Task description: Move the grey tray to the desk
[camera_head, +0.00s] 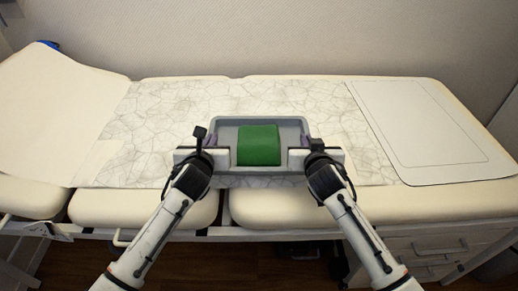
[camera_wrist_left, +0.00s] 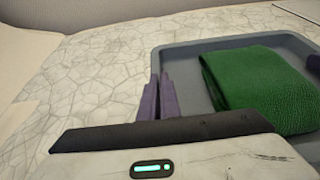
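The grey tray (camera_head: 262,122) is at the middle of the padded couch, with a folded green cloth (camera_head: 259,146) in it. I cannot tell whether the tray rests on the couch or is just above it. My left gripper (camera_head: 209,141) is at the tray's left side; in the left wrist view its purple fingers (camera_wrist_left: 158,98) are close together on the tray's left wall (camera_wrist_left: 154,62). My right gripper (camera_head: 304,141) is at the right side, its fingers at the right wall. Part of the front wall is hidden by my grippers. I see no clear desk.
The couch has a crackle-patterned cover (camera_head: 165,115), a raised cream headrest (camera_head: 55,105) at left and a pale mat (camera_head: 420,125) at right. Drawers (camera_head: 435,248) stand below right. A wall (camera_head: 270,35) closes off the back.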

